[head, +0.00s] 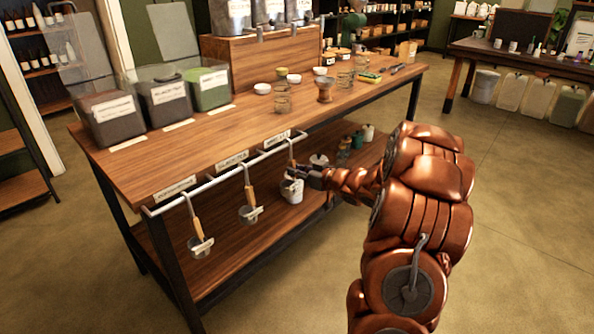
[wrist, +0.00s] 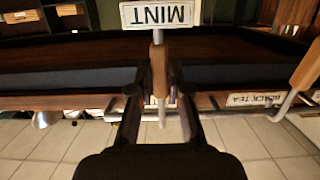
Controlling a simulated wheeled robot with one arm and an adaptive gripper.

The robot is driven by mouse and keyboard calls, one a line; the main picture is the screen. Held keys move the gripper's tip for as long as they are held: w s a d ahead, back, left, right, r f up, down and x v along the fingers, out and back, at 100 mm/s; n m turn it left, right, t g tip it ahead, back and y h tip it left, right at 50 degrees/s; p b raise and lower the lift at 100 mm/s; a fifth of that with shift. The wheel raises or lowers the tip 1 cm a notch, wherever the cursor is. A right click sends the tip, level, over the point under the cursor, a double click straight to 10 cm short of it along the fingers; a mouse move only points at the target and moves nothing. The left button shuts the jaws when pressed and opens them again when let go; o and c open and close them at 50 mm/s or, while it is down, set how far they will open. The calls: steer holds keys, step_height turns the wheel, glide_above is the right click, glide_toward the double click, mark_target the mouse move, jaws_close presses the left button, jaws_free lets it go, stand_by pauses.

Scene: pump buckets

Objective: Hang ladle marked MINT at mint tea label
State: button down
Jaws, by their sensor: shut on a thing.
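My gripper (head: 302,174) is shut on the wooden handle (wrist: 157,65) of a ladle (head: 291,188), in front of the table's front rail (head: 225,172). A white tag reading MINT (wrist: 158,14) shows upside down in the wrist view, at the ladle's cup end. The ladle hangs roughly upright, cup down. Its thin metal upper end (wrist: 162,112) reaches close to the rail; I cannot tell whether its hook is over it. The third label (head: 277,140) on the table edge is just above, too small to read. A BLACK TEA label (wrist: 255,99) shows right of my gripper in the wrist view.
Two other ladles hang from the rail, one at the left (head: 201,238) and one in the middle (head: 250,206). Tea bins (head: 110,120), glasses and bowls stand on the wooden table (head: 215,130). A lower shelf (head: 230,245) lies beneath. The floor in front is clear.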

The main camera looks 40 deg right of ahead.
steer(key=c, duration=1)
jaws_free()
steer(key=shift+c, duration=0.2)
steer(key=v, duration=1.2)
